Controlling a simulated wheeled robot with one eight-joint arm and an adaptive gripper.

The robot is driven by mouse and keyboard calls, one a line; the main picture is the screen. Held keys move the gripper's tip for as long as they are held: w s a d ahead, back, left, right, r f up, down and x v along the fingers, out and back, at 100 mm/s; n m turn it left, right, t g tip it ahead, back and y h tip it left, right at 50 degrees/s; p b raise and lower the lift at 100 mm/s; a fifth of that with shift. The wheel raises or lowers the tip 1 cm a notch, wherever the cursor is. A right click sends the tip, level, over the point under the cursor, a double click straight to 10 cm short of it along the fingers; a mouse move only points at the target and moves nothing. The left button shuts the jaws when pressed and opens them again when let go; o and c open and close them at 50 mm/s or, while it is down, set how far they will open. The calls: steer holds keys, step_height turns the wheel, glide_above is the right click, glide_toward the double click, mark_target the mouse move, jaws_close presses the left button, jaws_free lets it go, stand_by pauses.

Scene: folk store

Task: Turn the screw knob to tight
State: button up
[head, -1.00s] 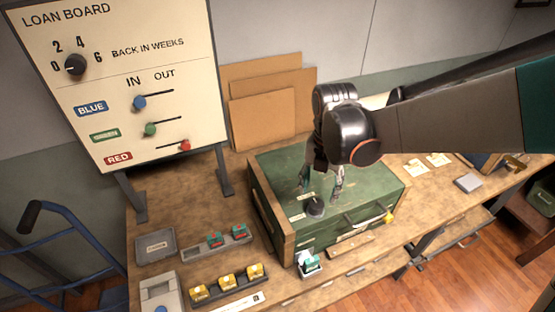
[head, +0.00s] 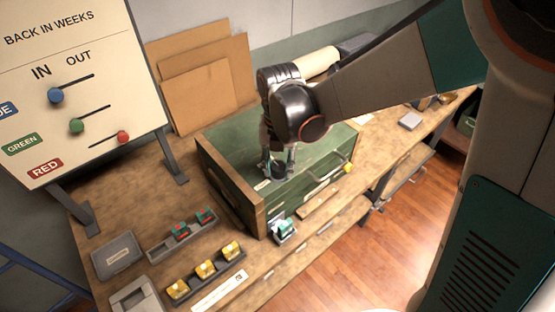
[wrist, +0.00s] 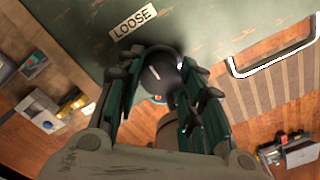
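The screw knob (wrist: 163,76) is a round dark knob with a short white line on its top. It sits on the green top of a wooden-edged chest (head: 228,143). A "LOOSE" label (wrist: 133,21) lies beside it, and the white line slants roughly toward that label. My gripper (wrist: 167,62) points down with one finger on each side of the knob, fingertips close to its edges. Whether they touch it is unclear. In the head view my gripper (head: 279,166) partly hides the knob. No "tight" label can be made out.
The chest has a metal handle (head: 328,170) on its front. The loan board (head: 82,90) stands at left. A tray with yellow pieces (head: 205,270) and a grey box (head: 118,255) lie on the bench. Cardboard sheets (head: 205,80) lean behind.

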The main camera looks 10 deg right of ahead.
steer(key=c, duration=0.3)
steer(key=shift+c, duration=0.2)
